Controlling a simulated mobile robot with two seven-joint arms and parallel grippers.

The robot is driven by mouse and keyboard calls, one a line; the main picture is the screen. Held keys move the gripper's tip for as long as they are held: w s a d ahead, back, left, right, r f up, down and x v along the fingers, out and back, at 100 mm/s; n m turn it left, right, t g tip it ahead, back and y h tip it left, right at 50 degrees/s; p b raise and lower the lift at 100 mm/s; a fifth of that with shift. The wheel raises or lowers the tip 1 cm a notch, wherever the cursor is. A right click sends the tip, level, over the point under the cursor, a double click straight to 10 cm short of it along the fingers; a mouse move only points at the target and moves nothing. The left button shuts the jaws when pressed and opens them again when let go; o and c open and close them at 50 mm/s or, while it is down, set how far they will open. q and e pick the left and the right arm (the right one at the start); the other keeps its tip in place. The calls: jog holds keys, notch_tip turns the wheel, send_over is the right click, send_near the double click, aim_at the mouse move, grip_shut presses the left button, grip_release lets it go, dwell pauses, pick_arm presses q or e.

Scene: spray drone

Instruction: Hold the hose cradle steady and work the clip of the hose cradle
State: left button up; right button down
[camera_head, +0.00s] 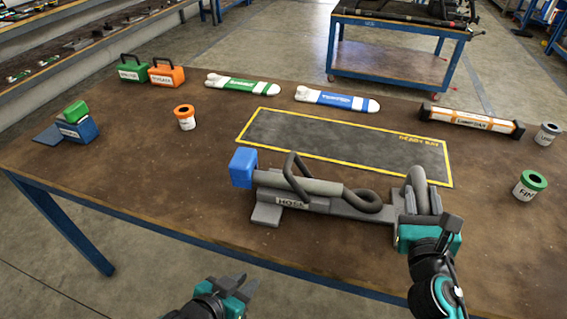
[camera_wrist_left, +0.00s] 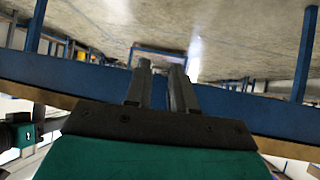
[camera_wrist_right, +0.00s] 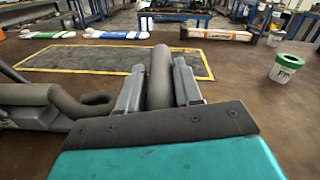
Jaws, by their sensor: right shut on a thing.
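The hose cradle (camera_head: 325,205) is a long grey base labelled HOSE near the table's front edge. It carries a thick grey hose with a loop, a slanted dark handle (camera_head: 292,175) and a blue block (camera_head: 243,168) at its left end. I cannot tell for certain which part is the clip. My right gripper (camera_head: 430,215) is shut on the upright grey bar (camera_wrist_right: 160,78) at the cradle's right end, one finger on each side. My left gripper (camera_head: 238,283) is below the table's front edge, empty, its fingers (camera_wrist_left: 162,85) slightly apart and away from the cradle.
A yellow-edged dark mat (camera_head: 345,145) lies behind the cradle. Green-banded (camera_head: 243,85) and blue-banded (camera_head: 337,99) white pieces, a black-ended bar (camera_head: 470,122), a green-topped can (camera_head: 529,185) and an orange-topped can (camera_head: 185,117) stand around. Bare table lies left of the cradle.

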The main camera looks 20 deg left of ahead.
pick_arm(q)
jog(key=shift+w+d+f+n+g+h, duration=0.15)
jog(key=shift+w+d+n+g+h, duration=0.1)
jog(key=shift+n+g, duration=0.25)
jog(key=shift+w+d+f+n+g+h, duration=0.15)
jog(key=shift+w+n+g+h, duration=0.1)
jog(key=shift+n+g, duration=0.25)
jog(key=shift+c, duration=1.4)
jog(key=shift+d+f+n+g+h, duration=0.2)
jog(key=shift+n+g+h, duration=0.1)
jog(key=shift+n+g, duration=0.45)
grip_shut()
jog(key=s+a+r+n+g, duration=0.3)
jog(key=s+r+n+g, duration=0.35)
jog(key=g, duration=0.35)
jog(key=w+a+r+m+t+h, duration=0.1)
jog(key=w+a+r+m+t, duration=0.25)
jog(key=w+r, duration=0.75)
jog(key=w+a+r+m+t, duration=0.2)
jog(key=w+r+m+t, duration=0.3)
jog(key=w+r, duration=0.5)
jog(key=x, duration=0.4)
jog(key=s+d+x, duration=0.1)
jog(key=x, duration=0.2)
jog(key=shift+d, duration=0.15)
jog(key=shift+w+d+r, duration=0.1)
jog(key=shift+d, duration=1.65)
